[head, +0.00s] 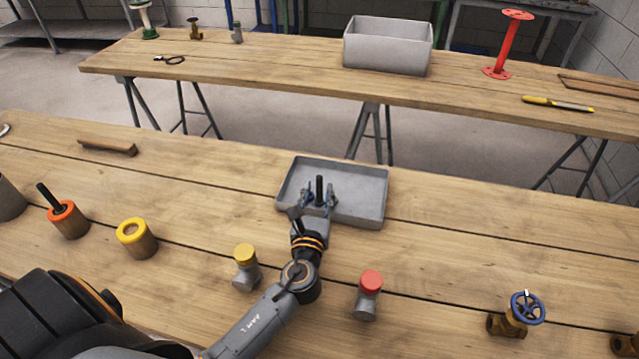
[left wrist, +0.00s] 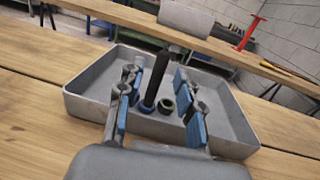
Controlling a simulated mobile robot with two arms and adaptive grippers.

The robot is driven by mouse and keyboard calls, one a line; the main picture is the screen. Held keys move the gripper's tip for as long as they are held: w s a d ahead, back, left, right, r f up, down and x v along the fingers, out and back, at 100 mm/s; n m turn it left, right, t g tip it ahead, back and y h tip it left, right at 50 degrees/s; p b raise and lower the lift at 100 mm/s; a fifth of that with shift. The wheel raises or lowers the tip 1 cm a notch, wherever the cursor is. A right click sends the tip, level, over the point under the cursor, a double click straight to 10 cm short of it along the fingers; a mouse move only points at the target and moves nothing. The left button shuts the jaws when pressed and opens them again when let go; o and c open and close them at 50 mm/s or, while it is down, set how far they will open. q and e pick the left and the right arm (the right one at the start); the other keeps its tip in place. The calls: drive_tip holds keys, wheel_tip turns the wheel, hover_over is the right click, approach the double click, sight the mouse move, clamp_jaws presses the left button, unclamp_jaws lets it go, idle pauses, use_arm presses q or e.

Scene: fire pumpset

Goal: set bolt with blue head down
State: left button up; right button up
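A grey metal tray (head: 362,207) lies on the near table. In it a dark bolt shaft (head: 320,187) stands upright. The left wrist view shows the shaft (left wrist: 158,78) with a blue head (left wrist: 146,107) at its lower end on the tray floor. My right gripper is not in view.
On the near table stand an orange-topped holder (head: 69,222), a yellow-ringed cylinder (head: 137,240), yellow-capped (head: 245,268) and red-capped (head: 368,295) fittings, and a valve with a blue wheel (head: 516,314). A wooden bar (head: 107,146) lies at left. Table right of the tray is clear.

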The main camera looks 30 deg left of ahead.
use_arm(q)
drive_tip(key=b+v, duration=0.1)
drive_tip(key=v, duration=0.7)
